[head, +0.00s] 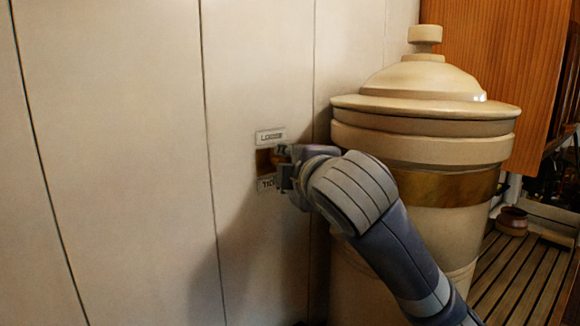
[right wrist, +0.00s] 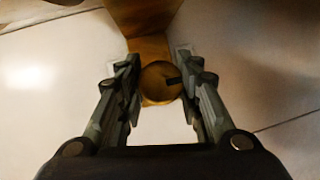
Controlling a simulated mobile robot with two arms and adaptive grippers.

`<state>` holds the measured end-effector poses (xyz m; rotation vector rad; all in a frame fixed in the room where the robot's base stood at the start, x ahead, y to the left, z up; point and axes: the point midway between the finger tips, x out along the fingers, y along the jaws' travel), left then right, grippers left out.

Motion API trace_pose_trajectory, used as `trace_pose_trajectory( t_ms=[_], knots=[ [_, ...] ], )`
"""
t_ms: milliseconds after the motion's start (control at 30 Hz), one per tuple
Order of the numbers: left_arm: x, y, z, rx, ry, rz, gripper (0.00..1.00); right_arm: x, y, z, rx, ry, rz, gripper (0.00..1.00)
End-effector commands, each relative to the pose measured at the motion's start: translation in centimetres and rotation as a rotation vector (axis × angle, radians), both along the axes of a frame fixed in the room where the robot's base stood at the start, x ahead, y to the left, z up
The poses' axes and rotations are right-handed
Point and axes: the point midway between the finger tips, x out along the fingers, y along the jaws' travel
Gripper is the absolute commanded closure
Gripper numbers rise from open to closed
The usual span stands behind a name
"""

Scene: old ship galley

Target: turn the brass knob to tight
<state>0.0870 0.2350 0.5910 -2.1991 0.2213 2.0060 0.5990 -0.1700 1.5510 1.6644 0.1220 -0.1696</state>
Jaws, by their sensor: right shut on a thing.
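The brass knob (right wrist: 158,84) is round, with a dark mark on its face that points to the right in the right wrist view. It stands on a brass plate (head: 263,161) on the cream panelled wall. A label reading LOOSE (head: 271,136) is above the plate. A lower label (head: 265,184) shows "TIG", its rest hidden behind my gripper. My right gripper (head: 285,168) is at the plate, and in the right wrist view its fingers (right wrist: 160,88) are shut on the knob from both sides. My left gripper is out of view.
A slatted wooden surface (head: 510,265) with a small brown pot (head: 512,218) is at the right. The wall to the left is clear.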

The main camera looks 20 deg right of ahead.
Motion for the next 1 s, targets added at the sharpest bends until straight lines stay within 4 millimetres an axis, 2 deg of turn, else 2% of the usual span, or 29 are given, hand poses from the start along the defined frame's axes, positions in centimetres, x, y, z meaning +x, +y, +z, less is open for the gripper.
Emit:
trace_pose_trajectory(
  t_ms=[467, 500, 600, 1000],
  knots=[
    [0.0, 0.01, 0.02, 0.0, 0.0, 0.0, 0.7, 0.01, -0.05, 0.08, 0.016, 0.003, -0.001, 0.91],
    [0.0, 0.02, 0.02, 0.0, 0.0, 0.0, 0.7, 0.02, -0.04, 0.09, 0.016, 0.003, -0.001, 0.65],
    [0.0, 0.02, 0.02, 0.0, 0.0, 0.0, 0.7, 0.01, -0.04, 0.08, 0.016, 0.003, -0.001, 0.46],
    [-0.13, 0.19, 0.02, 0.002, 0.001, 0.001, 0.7, -0.45, 0.02, 0.19, 0.013, 0.002, 0.001, 0.46]
  ],
)
